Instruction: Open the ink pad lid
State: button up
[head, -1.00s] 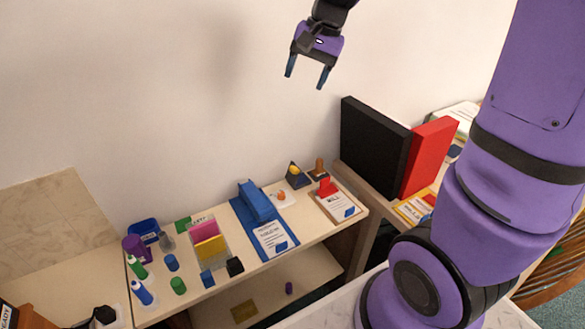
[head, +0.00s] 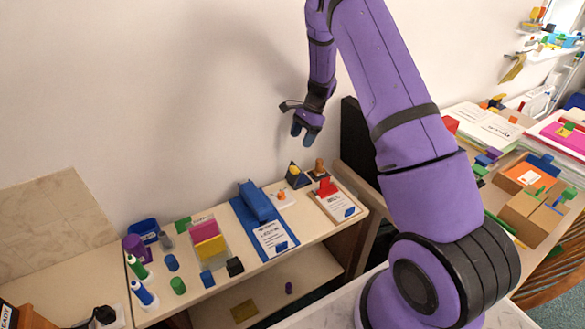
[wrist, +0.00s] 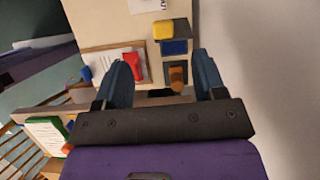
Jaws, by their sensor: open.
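The ink pad seems to be the small dark box (head: 297,180) with a yellow knob (head: 294,170) on top, at the back of the shelf top. In the wrist view the yellow knob (wrist: 163,29) and a blue patch (wrist: 174,47) on the box show just beyond my fingertips. I cannot tell how far its lid is open. My gripper (head: 306,136) is open and empty, pointing down, in the air above and behind the ink pad. The wrist view also shows both fingers (wrist: 160,62) apart, touching nothing.
A brown-handled stamp (head: 319,166) stands right beside the ink pad and shows between my fingers in the wrist view (wrist: 177,76). A clipboard with a red clip (head: 340,204) and a blue hole punch-like object (head: 257,201) are near. A black binder (head: 353,140) stands to the right; the wall is behind.

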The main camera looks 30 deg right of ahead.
aim_at(292, 168)
jog(key=shift+m, duration=0.3)
jog(key=x, duration=0.8)
jog(key=d+x, duration=0.1)
jog(key=x, duration=0.3)
jog(key=shift+w+f, duration=0.1)
jog(key=shift+f, duration=0.5)
grip_shut()
jog(key=shift+a+f+h, duration=0.15)
jog(key=shift+a+h, duration=0.7)
jog(key=shift+h, duration=0.25)
jog(key=shift+a+f+h, duration=0.2)
jog(key=shift+a+h, duration=0.65)
jog(key=shift+h, duration=0.25)
grip_release()
jog(key=shift+r, duration=0.15)
